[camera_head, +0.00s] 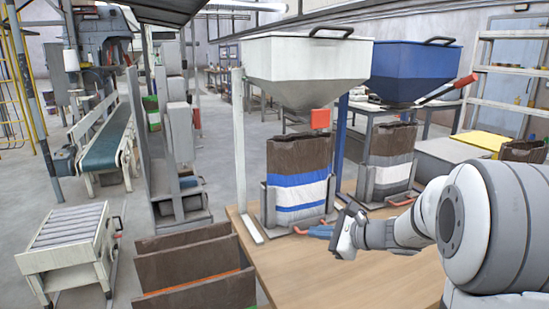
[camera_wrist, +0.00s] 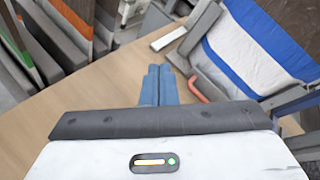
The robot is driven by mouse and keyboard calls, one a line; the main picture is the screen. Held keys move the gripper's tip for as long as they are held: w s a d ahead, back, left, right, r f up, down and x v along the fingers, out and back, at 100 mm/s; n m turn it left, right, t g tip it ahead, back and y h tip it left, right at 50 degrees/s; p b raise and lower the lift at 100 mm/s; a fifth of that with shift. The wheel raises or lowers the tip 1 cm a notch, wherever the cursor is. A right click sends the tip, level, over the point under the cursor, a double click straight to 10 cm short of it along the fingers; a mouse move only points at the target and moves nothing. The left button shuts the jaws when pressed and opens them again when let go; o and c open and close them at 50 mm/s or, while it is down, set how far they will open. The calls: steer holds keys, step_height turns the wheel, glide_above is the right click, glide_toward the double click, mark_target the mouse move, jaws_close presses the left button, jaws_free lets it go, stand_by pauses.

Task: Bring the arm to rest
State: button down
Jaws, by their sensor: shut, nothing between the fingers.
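My gripper (camera_head: 321,231) is at the end of my arm, which reaches in from the right in the head view. It is above the wooden table, in front of the brown bag with blue and white bands (camera_head: 298,178). In the wrist view the two blue fingers (camera_wrist: 159,84) lie together, shut with nothing between them. The fingertips point toward the table (camera_wrist: 110,93). The banded bag stands upright in a grey holder (camera_wrist: 203,72) to the right of the fingers, apart from them.
A white hopper (camera_head: 305,70) with a red block is above the banded bag. A blue hopper (camera_head: 410,70) with a red lever is above a second bag (camera_head: 391,157). The table's front is clear.

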steer(key=s+a+r+n+g+h+p, duration=0.25)
steer(key=s+n+p, duration=0.2)
steer(key=s, duration=0.35)
steer(key=s+a+r+n+g+h+p, duration=0.1)
steer(key=s+r+n+g+h+p, duration=0.2)
steer(key=s+n, duration=0.45)
steer(key=s+d+r+n+h+p, duration=0.2)
steer(key=s+d+n, duration=0.1)
steer(key=s+n, duration=0.1)
steer(key=s+d+r+n+h+p, duration=0.3)
steer(key=s, duration=0.4)
steer(key=shift+d+n+p, duration=0.3)
steer(key=shift+d+n, duration=0.05)
steer(key=shift+n, duration=0.05)
